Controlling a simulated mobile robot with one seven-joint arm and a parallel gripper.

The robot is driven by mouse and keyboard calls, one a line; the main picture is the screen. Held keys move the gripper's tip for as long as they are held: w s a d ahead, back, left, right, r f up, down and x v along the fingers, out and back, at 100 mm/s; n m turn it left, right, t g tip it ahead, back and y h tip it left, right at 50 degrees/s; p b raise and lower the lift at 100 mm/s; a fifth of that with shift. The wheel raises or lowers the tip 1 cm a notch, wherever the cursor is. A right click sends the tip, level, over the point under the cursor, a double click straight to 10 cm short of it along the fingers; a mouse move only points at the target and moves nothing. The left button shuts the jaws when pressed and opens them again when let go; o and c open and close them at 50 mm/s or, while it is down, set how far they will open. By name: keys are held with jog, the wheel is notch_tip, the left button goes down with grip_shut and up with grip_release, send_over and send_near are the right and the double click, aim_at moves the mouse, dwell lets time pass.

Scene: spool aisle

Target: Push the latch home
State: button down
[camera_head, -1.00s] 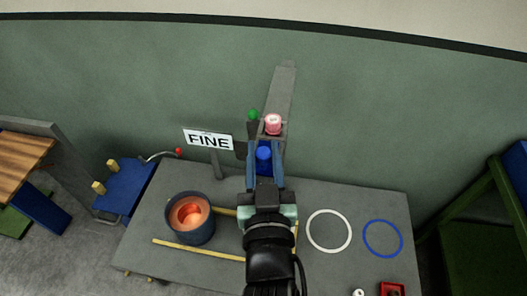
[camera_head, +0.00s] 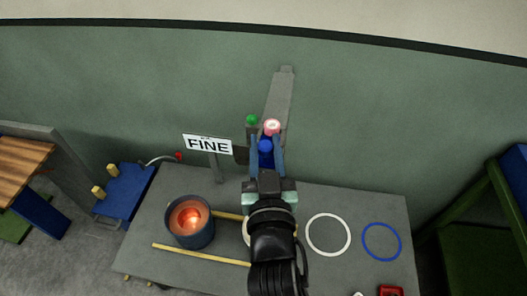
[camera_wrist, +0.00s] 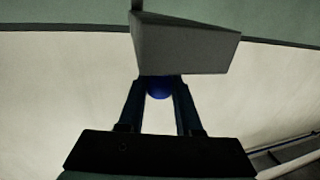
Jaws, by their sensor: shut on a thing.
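My gripper (camera_head: 266,150) is at the back edge of the table, with its two blue fingers shut on a round blue knob (camera_head: 265,147). I take this knob to be the latch's handle. The knob also shows between the fingertips in the wrist view (camera_wrist: 158,89). A grey block (camera_wrist: 185,45) sits just beyond the fingertips there and hides what lies behind. In the head view a grey upright (camera_head: 281,98) rises behind the knob. A red-and-white round piece (camera_head: 272,127) and a green ball (camera_head: 252,120) sit just beyond it. The latch's seat is hidden.
A "FINE" sign (camera_head: 207,145) stands left of my gripper. A dark pot with a glowing inside (camera_head: 190,218), yellow rods (camera_head: 200,255), a white ring (camera_head: 328,234) and a blue ring (camera_head: 382,242) are on the grey table (camera_head: 362,205). A green wall is behind.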

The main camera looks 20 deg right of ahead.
jog(key=shift+r, duration=0.1)
jog(key=c, duration=1)
grip_release()
jog(key=shift+c, duration=0.2)
jog(key=o, duration=0.5)
jog(key=shift+w+d, duration=0.1)
jog(key=shift+c, duration=0.2)
jog(key=shift+s+f, duration=0.2)
jog(key=shift+s, duration=0.15)
jog(key=b+v, duration=0.1)
jog(key=v, duration=1.1)
jog(key=shift+a+b, duration=0.2)
jog(key=shift+b, duration=0.15)
jog(key=shift+s+r, duration=0.1)
jog(key=shift+r, duration=0.05)
